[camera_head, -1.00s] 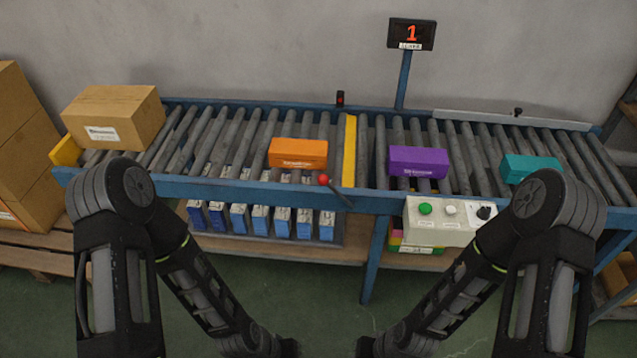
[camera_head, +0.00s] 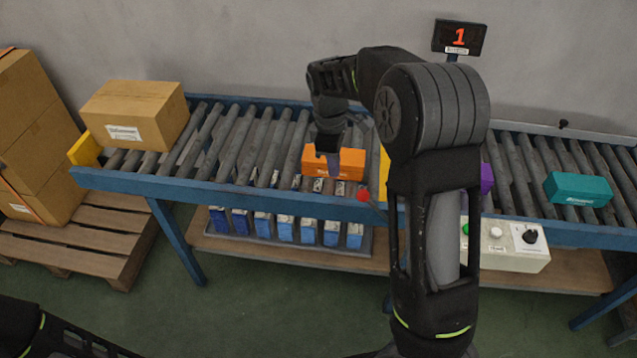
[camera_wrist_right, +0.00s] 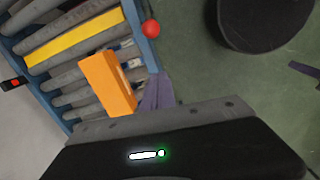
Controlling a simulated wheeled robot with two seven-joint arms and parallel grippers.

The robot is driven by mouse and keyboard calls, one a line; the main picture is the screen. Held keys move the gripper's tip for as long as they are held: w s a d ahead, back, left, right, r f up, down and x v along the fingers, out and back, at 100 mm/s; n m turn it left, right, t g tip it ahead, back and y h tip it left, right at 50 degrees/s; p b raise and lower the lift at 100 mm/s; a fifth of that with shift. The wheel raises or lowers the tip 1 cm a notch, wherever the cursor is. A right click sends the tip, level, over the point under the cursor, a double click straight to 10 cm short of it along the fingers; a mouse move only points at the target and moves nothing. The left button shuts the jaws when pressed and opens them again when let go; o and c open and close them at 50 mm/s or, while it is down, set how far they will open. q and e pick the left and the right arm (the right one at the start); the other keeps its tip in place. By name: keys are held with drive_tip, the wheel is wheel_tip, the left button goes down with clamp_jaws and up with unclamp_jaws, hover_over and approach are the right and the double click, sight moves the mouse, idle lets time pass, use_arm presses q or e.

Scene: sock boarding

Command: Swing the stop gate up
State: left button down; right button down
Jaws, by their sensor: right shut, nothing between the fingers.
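A yellow bar (camera_head: 384,162), which looks like the stop gate, lies across the conveyor, low among the rollers. My right arm hides much of it; it shows better in the right wrist view (camera_wrist_right: 75,38). A lever with a red knob (camera_head: 363,196) sticks out at the conveyor's front rail near the bar; the knob also shows in the right wrist view (camera_wrist_right: 151,28). My right gripper (camera_head: 333,166) is shut and empty, in front of the orange box (camera_head: 347,162) in the head view and left of the knob. My left gripper is out of view.
A teal box (camera_head: 578,189) and a partly hidden purple box (camera_head: 487,178) sit right of the bar. A cardboard box (camera_head: 135,112) stands at the left end. A control panel (camera_head: 515,262) hangs at the front right. The display (camera_head: 460,38) reads 1.

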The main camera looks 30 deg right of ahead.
drive_tip(key=shift+r, duration=0.2)
drive_tip(key=shift+f, duration=0.1)
drive_tip(key=s+d+f+p, duration=0.2)
drive_tip(key=d+f+p, duration=0.1)
drive_tip(key=f, duration=0.5)
drive_tip(key=shift+s+d+f, duration=0.15)
drive_tip(key=shift+s+d, duration=0.15)
drive_tip(key=shift+s, duration=0.1)
idle(0.4)
